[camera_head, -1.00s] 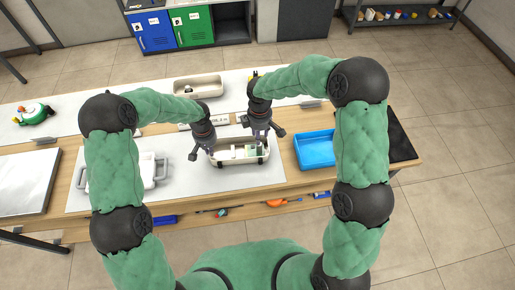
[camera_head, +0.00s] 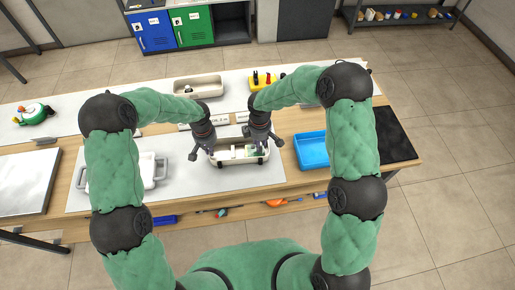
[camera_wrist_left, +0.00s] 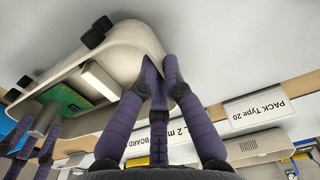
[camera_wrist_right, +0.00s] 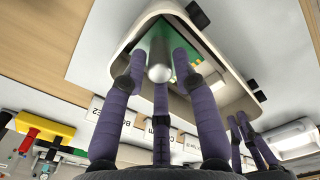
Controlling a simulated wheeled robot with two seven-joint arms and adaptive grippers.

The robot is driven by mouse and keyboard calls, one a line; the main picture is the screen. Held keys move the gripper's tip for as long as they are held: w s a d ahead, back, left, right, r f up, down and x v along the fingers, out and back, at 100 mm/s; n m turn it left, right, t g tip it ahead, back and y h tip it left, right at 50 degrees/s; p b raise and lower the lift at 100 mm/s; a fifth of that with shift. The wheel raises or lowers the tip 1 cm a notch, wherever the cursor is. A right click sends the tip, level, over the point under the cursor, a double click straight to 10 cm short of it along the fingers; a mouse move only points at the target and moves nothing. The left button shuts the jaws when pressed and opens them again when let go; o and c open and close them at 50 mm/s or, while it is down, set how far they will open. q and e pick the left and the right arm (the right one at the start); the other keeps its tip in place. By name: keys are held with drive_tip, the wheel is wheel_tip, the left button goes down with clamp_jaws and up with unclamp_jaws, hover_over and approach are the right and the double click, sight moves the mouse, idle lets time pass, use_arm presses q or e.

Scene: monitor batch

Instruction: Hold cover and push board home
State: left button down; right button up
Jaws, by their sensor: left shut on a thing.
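The beige cover (camera_head: 236,162) lies open side up on the bench's pale mat. A green board (camera_wrist_left: 68,97) sits inside it, beside a white block (camera_wrist_left: 100,80). My left gripper (camera_wrist_left: 160,72) is shut on the cover's rim at the left end, which is partly hidden by the fingers. My right gripper (camera_wrist_right: 160,58) is low over the right part of the cover. Its fingers stand around a silver cylinder (camera_wrist_right: 160,60) in front of the board (camera_wrist_right: 190,55). I cannot tell whether they grip it or whether the board is fully seated.
A blue tray (camera_head: 313,151) stands right of the cover. A white case (camera_head: 125,173) lies to its left. Behind are another beige shell (camera_head: 198,87), label strips and a yellow tool holder (camera_head: 263,81). The mat between case and cover is clear.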

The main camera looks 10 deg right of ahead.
sight(248, 152)
clamp_jaws()
drive_tip(key=shift+a, duration=1.8)
drive_tip(key=shift+w+a, duration=0.1)
drive_tip(key=shift+a, duration=0.35)
drive_tip(key=o, duration=0.7)
unclamp_jaws()
wheel_tip(248, 152, up, 12)
